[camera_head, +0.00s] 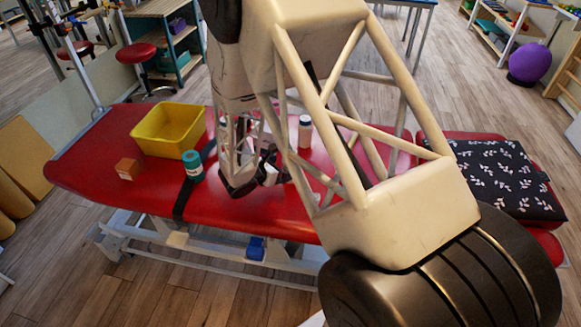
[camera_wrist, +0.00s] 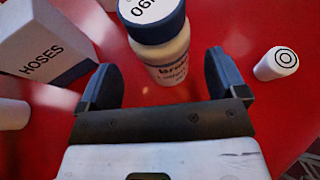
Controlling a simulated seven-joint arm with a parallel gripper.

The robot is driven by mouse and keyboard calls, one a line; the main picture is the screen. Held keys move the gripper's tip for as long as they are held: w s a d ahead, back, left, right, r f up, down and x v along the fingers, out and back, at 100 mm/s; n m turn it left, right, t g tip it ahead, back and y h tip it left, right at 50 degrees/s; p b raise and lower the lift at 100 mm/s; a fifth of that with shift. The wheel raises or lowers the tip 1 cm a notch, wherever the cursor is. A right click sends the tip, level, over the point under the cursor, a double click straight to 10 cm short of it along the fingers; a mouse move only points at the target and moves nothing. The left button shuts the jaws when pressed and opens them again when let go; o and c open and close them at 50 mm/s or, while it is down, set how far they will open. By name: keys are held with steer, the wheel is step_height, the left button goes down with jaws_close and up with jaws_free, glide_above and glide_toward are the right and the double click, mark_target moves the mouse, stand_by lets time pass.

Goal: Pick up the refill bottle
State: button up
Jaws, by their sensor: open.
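In the head view my gripper (camera_head: 250,182) is low over the red couch, partly hidden by my arm.
The red couch (camera_head: 95,185) carries a yellow bin (camera_head: 160,142), an orange-brown box (camera_head: 128,169) and a dark leaf-patterned cushion (camera_head: 505,178). In the wrist view a box marked HOSES (camera_wrist: 45,55) is close on the left, and a small white cylinder (camera_wrist: 275,64) lies right.

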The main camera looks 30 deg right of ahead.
steer(key=shift+x, duration=2.4)
steer(key=shift+s, duration=0.15)
steer(key=c, duration=1.1)
